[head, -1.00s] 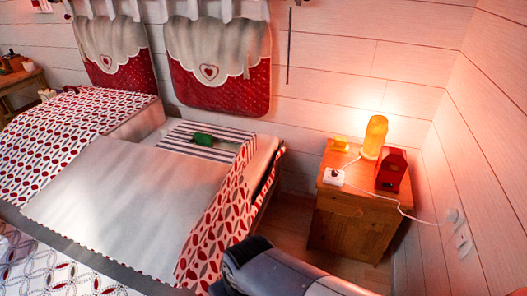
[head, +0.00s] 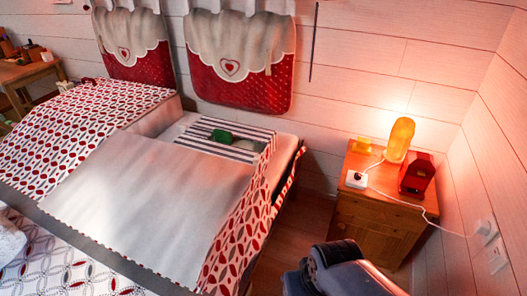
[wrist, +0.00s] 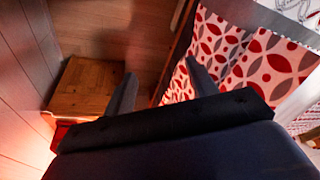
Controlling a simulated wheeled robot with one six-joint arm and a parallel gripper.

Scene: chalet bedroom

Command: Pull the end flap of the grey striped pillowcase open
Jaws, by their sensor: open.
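The grey striped pillowcase (head: 258,148) lies flat at the head end of the bed, partly under the folded-back cover. In the head view my arm is at the bottom right, and the fingertips cannot be made out. The pillowcase does not show in the wrist view.
The red-patterned bed cover (head: 245,225) hangs over the bed's right side. A wooden nightstand (head: 373,222) stands to the right with a lit lamp (head: 400,138), a red box (head: 416,173) and a white cable. Bare floor lies between. Two hanging cushions (head: 240,65) are on the wall.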

